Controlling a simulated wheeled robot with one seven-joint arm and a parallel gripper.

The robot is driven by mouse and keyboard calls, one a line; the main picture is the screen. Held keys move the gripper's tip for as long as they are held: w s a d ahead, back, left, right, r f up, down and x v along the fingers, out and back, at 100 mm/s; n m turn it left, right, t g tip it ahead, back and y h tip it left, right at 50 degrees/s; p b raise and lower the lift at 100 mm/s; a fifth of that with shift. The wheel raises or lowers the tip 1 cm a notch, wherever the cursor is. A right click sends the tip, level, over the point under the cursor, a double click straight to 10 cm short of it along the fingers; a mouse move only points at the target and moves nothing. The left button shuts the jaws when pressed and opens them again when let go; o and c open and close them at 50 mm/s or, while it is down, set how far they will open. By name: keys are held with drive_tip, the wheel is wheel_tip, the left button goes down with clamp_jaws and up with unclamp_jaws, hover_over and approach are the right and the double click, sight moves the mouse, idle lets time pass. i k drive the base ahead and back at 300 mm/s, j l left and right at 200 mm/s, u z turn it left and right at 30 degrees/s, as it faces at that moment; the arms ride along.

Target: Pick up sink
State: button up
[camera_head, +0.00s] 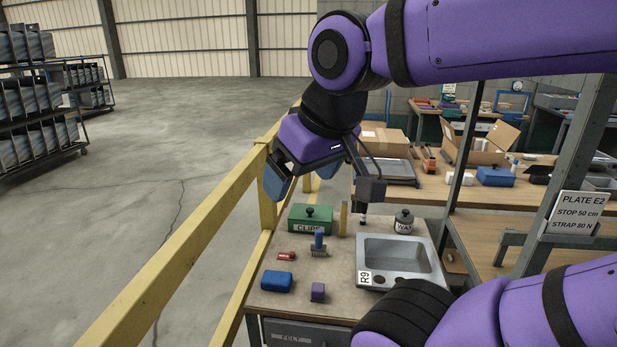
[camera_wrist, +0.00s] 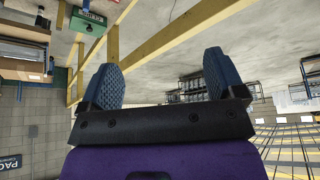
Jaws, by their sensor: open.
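A grey metal sink (camera_head: 399,262) with a rectangular basin sits on the small bench in the head view. It has a white label reading R9 at its front left corner. My gripper (camera_head: 300,190) is above and to the left of the bench, near the yellow railing, apart from the sink. In the wrist view my gripper (camera_wrist: 165,80) shows two blue textured fingers spread wide with nothing between them. The sink does not show in the wrist view. My lower arm partly covers the bench at the sink's front right.
On the bench left of the sink are a green CLIPS box (camera_head: 310,226), a blue-handled brush (camera_head: 319,241), a red item (camera_head: 286,256), a blue block (camera_head: 277,281) and a purple block (camera_head: 318,292). A WAX jar (camera_head: 404,220) stands behind the sink. A yellow railing (camera_head: 190,240) runs along the left.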

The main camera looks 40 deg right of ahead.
sight(383, 261)
drive_tip(key=z, duration=1.6)
